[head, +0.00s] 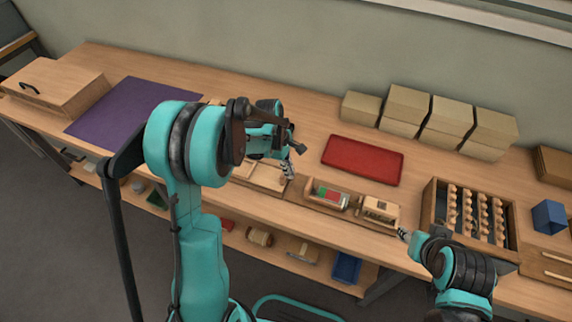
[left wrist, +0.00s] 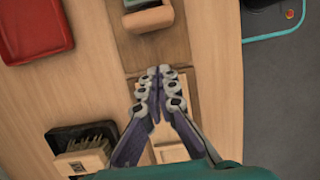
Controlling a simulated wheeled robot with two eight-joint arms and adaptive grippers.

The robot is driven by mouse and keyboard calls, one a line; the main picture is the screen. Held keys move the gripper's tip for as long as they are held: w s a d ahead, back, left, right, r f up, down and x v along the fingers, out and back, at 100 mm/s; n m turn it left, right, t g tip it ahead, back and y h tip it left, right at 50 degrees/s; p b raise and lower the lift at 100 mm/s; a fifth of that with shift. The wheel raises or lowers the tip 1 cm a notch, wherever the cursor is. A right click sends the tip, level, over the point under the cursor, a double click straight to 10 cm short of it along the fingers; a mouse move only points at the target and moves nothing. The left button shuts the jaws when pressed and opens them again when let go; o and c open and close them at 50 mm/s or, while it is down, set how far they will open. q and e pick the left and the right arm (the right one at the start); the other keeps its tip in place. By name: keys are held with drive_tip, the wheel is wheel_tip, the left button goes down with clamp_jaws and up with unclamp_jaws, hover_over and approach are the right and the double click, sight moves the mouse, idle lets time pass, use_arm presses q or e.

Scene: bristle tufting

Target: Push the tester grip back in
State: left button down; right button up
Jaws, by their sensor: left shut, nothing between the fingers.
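The tester (head: 328,196), a low wooden device with a red and green face, sits on a brown base board near the bench's front edge. In the left wrist view a wooden block (left wrist: 148,19) at its near end shows on the brown board (left wrist: 150,47); I cannot tell for sure whether this is the grip. My left gripper (head: 289,172) is shut and empty, just left of the tester and apart from the block. It also shows in the left wrist view (left wrist: 160,74). My right gripper (head: 403,234) is small beside a wooden fixture (head: 379,211); its fingers are unclear.
A light wooden frame (head: 262,178) lies under my left gripper. A red tray (head: 362,161) lies behind the tester. A crate of wooden pegs (head: 469,214) and a blue box (head: 549,216) stand to the right. A bristle brush (left wrist: 83,152) lies near the left hand.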

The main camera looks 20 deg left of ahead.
use_arm(q)
drive_tip(key=shift+x, duration=1.2)
drive_tip(key=d+b, duration=0.1)
drive_tip(key=d, duration=0.2)
drive_tip(key=shift+s+d+r, duration=0.1)
drive_tip(key=shift+d+r, duration=0.05)
drive_tip(key=shift+d, duration=0.3)
drive_tip(key=shift+d+r, duration=0.1)
drive_tip(key=shift+d, duration=0.55)
